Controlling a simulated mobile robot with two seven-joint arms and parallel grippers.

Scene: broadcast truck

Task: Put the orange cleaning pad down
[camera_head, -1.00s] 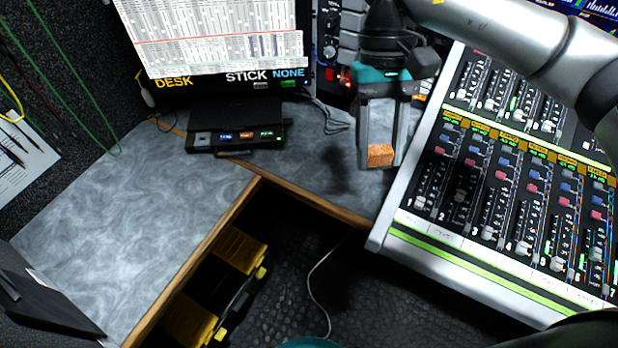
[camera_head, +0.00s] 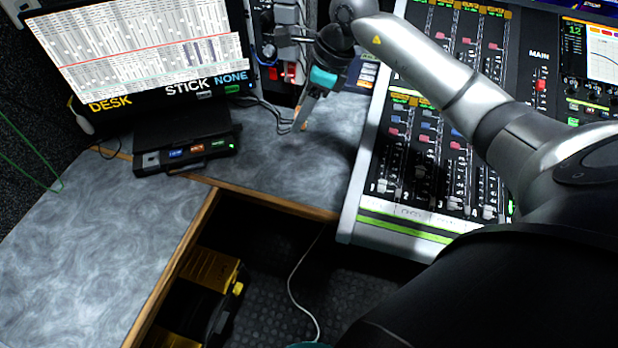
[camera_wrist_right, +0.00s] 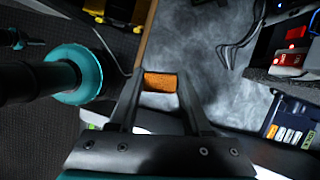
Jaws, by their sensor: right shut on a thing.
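The orange cleaning pad (camera_wrist_right: 160,83) is a small rough orange block between the fingertips of my right gripper (camera_wrist_right: 160,76). In the head view my right gripper (camera_head: 303,122) points down over the grey desk (camera_head: 275,165), seen nearly edge-on. Only a thin orange sliver of the pad shows there at the fingertips. The gripper is shut on the pad. I cannot tell whether the pad touches the desk or hangs just above it. My left gripper is not in view.
The mixing console (camera_head: 420,150) stands right of the gripper. A black box with lit labels (camera_head: 185,145) sits to the left, below the monitor (camera_head: 150,50). Cables (camera_head: 275,108) lie behind. The desk's wooden front edge (camera_head: 275,203) is nearer; bare desk lies between.

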